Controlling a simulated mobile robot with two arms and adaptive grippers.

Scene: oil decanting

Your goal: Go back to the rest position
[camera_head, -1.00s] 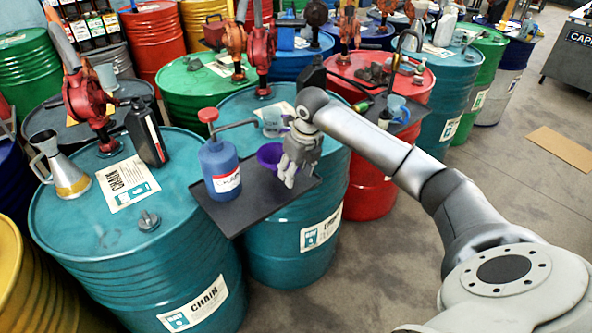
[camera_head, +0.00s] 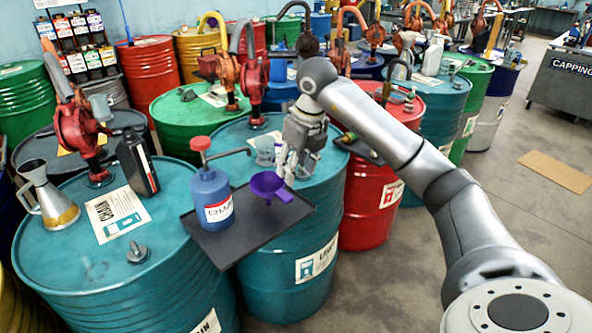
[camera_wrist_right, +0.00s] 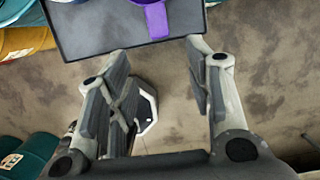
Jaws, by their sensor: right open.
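My right gripper (camera_head: 290,168) is open and empty, above the right side of the black tray, near the purple funnel (camera_head: 268,186). In the right wrist view my gripper's fingers (camera_wrist_right: 160,75) are spread apart, with bare floor between them and the tray's edge ahead. The purple funnel stands on the black tray (camera_head: 250,243); part of it shows at the top of the right wrist view (camera_wrist_right: 157,20). The blue bottle with a red pump top (camera_head: 211,190) stands on the tray to the left of the funnel. My left gripper is not in view.
Teal drums (camera_head: 130,290) stand under and beside the tray. On the left drum are a metal jug (camera_head: 48,195), a black bottle (camera_head: 138,165) and a red hand pump (camera_head: 80,135). A clear cup (camera_head: 264,150) stands behind the tray. Open floor lies to the right (camera_head: 480,215).

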